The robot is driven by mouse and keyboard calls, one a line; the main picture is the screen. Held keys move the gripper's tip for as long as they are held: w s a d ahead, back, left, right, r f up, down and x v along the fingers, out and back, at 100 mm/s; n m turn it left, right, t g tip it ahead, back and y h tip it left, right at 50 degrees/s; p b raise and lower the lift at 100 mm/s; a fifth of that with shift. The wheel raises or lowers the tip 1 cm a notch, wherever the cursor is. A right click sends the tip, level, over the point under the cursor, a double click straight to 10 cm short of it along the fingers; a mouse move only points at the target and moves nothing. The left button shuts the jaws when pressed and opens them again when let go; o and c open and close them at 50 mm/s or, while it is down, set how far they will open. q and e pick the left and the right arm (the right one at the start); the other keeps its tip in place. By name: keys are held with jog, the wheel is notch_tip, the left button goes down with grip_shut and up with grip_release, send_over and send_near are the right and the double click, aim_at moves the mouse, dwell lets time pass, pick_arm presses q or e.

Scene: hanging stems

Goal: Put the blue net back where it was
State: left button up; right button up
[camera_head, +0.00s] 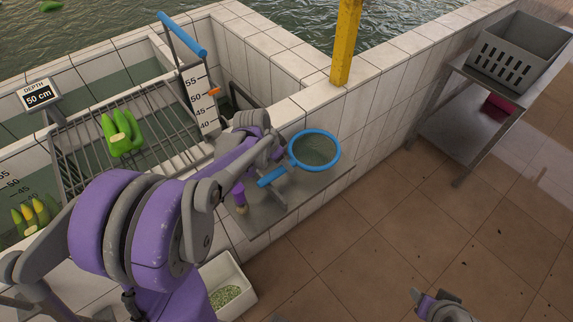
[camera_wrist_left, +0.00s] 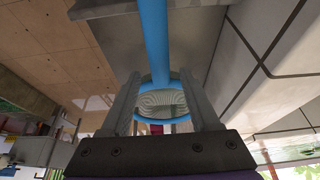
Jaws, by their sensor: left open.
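The blue net (camera_head: 315,131) has a round blue hoop with pale mesh and a short blue handle. In the head view it is at a grey metal shelf (camera_head: 283,199) beside the tiled tank wall; I cannot tell whether it touches the shelf. My left gripper (camera_head: 280,160) is at the net's handle side, partly hidden by my arm. In the left wrist view the fingers (camera_wrist_left: 160,82) are open, with the blue handle (camera_wrist_left: 154,40) running down the middle between them and the hoop beyond. My right gripper (camera_head: 428,302) is at the bottom edge, partly cut off, its opening unclear.
A metal rack (camera_head: 85,150) holding green produce (camera_head: 122,133) stands in the tank at left, with a blue bar (camera_head: 182,34) above. A yellow post (camera_head: 345,42) rises from the wall. A grey crate (camera_head: 520,48) sits on a bench at right. The tiled floor between is clear.

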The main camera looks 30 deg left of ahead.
pick_arm(q)
jog(key=v, duration=0.6)
jog(key=shift+s+r+p, duration=0.25)
jog(key=shift+r+p, duration=0.05)
jog(key=shift+r, duration=0.05)
jog(key=s+d+n, duration=0.2)
jog(key=s+d, duration=0.4)
jog(key=s, duration=0.2)
jog(key=s+d+f+n+t+y, duration=0.1)
jog(key=s+d+n, duration=0.1)
jog(key=s+d, duration=0.4)
jog(key=shift+s+f+t+y, duration=0.25)
jog(key=shift+s+t+y, duration=0.05)
jog(key=shift+s, duration=0.9)
jog(key=shift+a, duration=0.1)
jog(key=shift+c, duration=1)
jog(key=shift+a+n, duration=0.1)
jog(key=shift+n, duration=0.2)
